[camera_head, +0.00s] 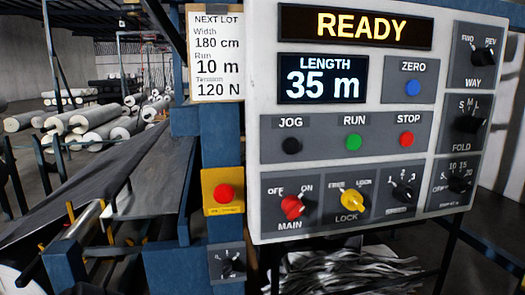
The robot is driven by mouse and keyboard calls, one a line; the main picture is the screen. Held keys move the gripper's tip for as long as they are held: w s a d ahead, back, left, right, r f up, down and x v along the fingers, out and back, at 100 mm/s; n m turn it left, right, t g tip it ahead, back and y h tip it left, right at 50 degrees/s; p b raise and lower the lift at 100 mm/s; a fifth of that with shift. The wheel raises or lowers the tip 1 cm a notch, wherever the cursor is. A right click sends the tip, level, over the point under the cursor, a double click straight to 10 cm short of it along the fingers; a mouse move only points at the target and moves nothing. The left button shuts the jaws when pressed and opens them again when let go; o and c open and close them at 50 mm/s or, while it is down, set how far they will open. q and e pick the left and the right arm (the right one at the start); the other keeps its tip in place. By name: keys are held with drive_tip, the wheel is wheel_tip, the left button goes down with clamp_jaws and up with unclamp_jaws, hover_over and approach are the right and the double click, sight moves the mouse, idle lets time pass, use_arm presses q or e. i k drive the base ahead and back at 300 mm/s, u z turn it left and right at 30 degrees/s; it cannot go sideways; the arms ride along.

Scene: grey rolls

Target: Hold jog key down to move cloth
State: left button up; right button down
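The jog key (291,145) is a round black button under the label JOG, at the left of the middle row on the light grey control panel (262,90). Nothing covers it. The top display (356,27) reads READY, and the length display (322,79) reads 35 m. Dark grey cloth (110,165) lies stretched on the machine at the left. Neither of my grippers is in view.
Beside the jog key are the green run button (354,142) and red stop button (407,139). Below are the red main knob (292,206) and yellow lock knob (352,201). A red button (224,193) sits on a yellow box. Grey rolls (90,118) lie behind.

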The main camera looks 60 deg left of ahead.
sight(291, 145)
drive_tip(key=k, duration=0.45)
drive_tip(key=u, duration=1.35)
